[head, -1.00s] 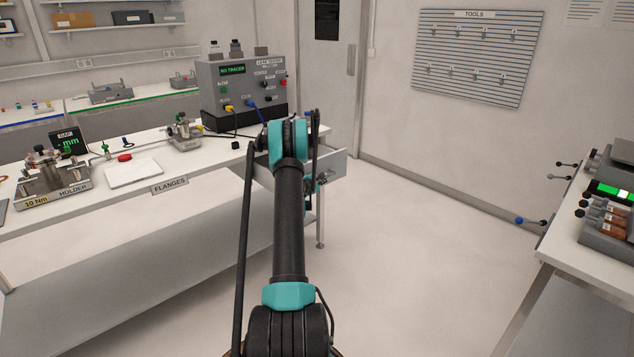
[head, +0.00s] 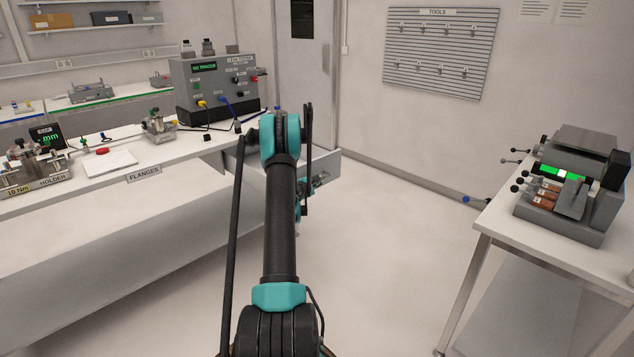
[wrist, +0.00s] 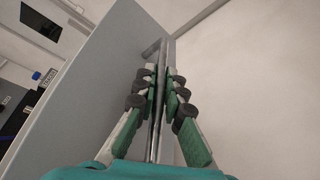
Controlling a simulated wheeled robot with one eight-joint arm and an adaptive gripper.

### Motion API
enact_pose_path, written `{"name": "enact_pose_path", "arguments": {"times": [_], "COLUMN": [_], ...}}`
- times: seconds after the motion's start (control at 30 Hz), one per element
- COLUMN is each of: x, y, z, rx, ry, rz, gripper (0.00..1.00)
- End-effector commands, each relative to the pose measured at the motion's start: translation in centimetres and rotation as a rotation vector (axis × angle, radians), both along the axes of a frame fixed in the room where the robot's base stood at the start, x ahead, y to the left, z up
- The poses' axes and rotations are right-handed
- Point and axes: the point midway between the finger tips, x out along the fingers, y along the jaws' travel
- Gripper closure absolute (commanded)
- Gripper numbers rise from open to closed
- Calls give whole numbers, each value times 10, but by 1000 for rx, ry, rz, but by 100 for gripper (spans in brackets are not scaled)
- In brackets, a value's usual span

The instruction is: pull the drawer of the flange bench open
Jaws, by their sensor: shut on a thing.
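The flange bench (head: 110,175) stands at the left with a FLANGES label on its front edge. Its grey drawer (head: 326,161) sticks out from the bench near the bench's right end, partly hidden behind my arm. The drawer's front panel (wrist: 95,92) fills the left of the wrist view. A bar handle (wrist: 152,47) stands out from that panel. My gripper (wrist: 160,75) is shut on the handle, its fingers close together beside the panel. In the head view my arm hides most of the gripper.
A leak tester (head: 215,85) with cables stands on the bench. A second table (head: 535,235) with a grey device (head: 570,190) is at the right. The floor (head: 390,240) between them is clear. A tool board (head: 438,50) hangs on the back wall.

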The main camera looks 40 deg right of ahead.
Motion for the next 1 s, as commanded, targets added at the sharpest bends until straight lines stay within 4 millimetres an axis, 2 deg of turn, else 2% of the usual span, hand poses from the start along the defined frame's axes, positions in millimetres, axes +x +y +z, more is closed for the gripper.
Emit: {"name": "enact_pose_path", "arguments": {"times": [0.27, 0.3, 0.43, 0.47, 0.77, 0.87, 1.0], "x": [1, 1, 0, 0, 0, -3, -11], "y": [1, 1, 1, 1, 2, 9, 29], "z": [0, 0, 0, 0, 0, 2, 7], "rx": [1, 1, 1, 1, 1, 1, 1], "ry": [-1, -1, -1, -1, 0, 0, 0], "rz": [1, 1, 1, 1, 1, 1, 3], "gripper": [100, 87, 71, 69, 69, 69, 69]}}
